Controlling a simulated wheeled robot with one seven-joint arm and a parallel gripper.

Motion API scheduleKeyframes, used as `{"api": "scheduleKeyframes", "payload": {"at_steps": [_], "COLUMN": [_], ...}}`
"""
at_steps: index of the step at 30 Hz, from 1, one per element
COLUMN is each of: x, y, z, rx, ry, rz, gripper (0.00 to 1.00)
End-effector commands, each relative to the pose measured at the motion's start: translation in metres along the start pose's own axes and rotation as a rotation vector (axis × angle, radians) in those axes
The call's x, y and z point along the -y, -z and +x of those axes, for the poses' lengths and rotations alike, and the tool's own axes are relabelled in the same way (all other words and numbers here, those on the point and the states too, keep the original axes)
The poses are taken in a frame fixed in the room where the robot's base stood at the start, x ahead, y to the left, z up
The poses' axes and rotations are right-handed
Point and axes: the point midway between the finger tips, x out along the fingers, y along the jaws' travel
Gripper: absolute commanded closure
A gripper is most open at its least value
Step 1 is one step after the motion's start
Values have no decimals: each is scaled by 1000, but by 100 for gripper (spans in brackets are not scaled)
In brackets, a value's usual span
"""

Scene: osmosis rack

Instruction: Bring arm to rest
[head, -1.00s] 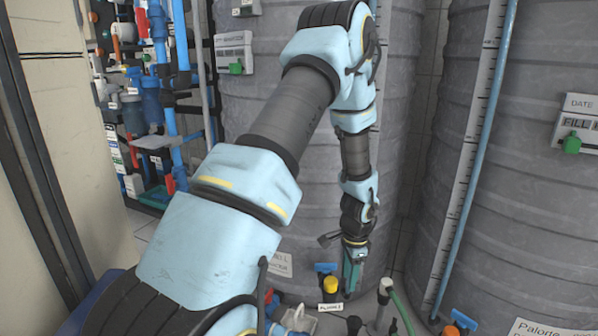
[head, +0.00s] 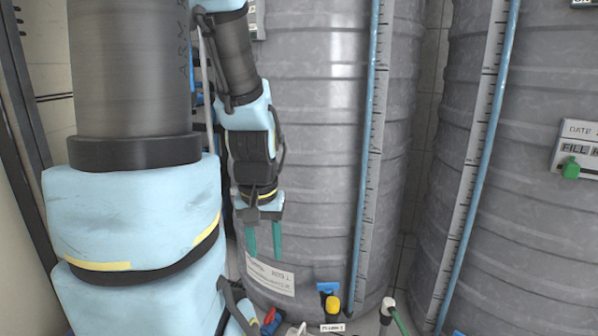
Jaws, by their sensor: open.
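My gripper (head: 264,252) hangs at the end of my light-blue and grey arm, left of the middle in the head view. Its two teal fingers point down and stand apart, with nothing between them.
A second grey tank (head: 540,220) stands at the right. A blue sight tube (head: 366,160) runs up the left tank. A pale wall is at the far left.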

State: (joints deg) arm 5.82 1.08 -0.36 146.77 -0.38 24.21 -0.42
Motion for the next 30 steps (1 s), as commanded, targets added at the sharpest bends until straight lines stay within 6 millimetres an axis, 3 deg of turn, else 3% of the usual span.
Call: {"api": "scheduleKeyframes", "payload": {"at_steps": [1, 8, 24, 30], "x": [0, -1, -1, -2], "y": [3, 11, 35, 40], "z": [-21, -78, -244, -286], "rx": [0, -1, -1, 0], "ry": [0, 0, 0, 0], "rz": [1, 4, 5, 5], "gripper": [54, 54, 54, 54]}}
